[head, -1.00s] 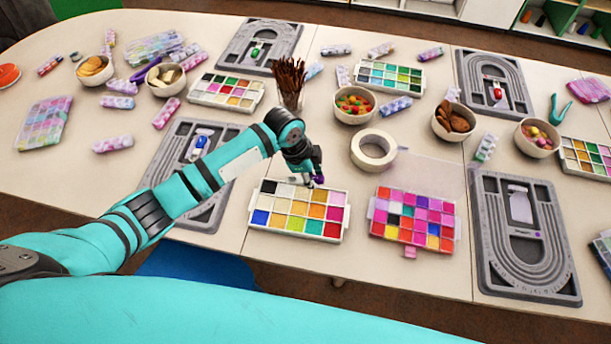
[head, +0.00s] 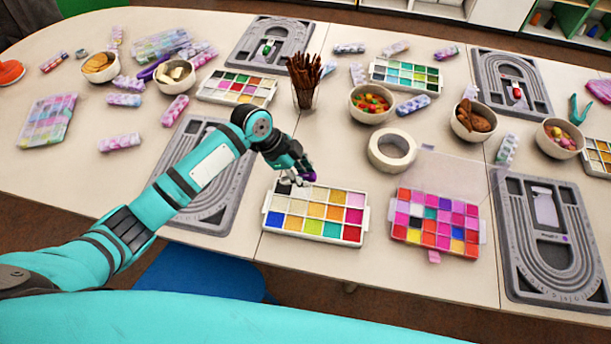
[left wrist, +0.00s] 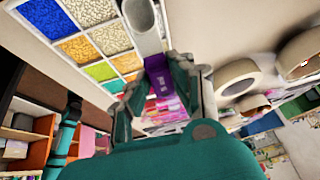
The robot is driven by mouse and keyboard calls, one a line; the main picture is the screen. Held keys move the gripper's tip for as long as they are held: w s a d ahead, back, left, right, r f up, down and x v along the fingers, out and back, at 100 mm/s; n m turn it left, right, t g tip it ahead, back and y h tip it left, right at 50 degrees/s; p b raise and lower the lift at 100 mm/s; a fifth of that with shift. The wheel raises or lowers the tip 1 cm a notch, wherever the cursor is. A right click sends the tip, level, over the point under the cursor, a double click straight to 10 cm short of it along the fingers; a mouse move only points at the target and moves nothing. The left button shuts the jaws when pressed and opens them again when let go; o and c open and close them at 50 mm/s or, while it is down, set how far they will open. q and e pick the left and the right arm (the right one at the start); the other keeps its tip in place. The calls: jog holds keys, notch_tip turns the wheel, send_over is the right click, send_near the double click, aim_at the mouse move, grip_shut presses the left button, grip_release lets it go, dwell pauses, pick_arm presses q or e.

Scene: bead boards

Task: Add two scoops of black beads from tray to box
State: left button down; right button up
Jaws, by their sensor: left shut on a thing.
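The white bead tray (head: 313,240) lies near the table's front edge, with colours in separate compartments. Its black beads (head: 284,187) fill the far-left corner compartment. My left gripper (head: 302,172) is over the tray's far edge, close to that corner, and is shut on a scoop with a purple handle (left wrist: 157,80). The pale scoop head (left wrist: 143,20) reaches over the tray in the left wrist view; its contents cannot be made out. The box (head: 434,251) of mostly pink, red and purple beads is right of the tray, its clear lid open behind. My right gripper is out of view.
A white tape roll (head: 392,152) and a cup of brown sticks (head: 304,82) stand behind the tray. Grey bead boards lie at left (head: 200,175) and right (head: 548,240). Bowls and patterned tubes crowd the table's far side.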

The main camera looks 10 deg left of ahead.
pick_arm(q)
jog(key=shift+a+f+h+b, duration=0.45)
jog(key=shift+f+h+b, duration=0.35)
jog(key=shift+b, duration=0.5)
jog(key=shift+a+f+b, duration=0.1)
jog(key=shift+f+b, duration=0.4)
jog(key=shift+f, duration=0.3)
jog(key=shift+a+f, duration=0.1)
jog(key=shift+f, duration=0.25)
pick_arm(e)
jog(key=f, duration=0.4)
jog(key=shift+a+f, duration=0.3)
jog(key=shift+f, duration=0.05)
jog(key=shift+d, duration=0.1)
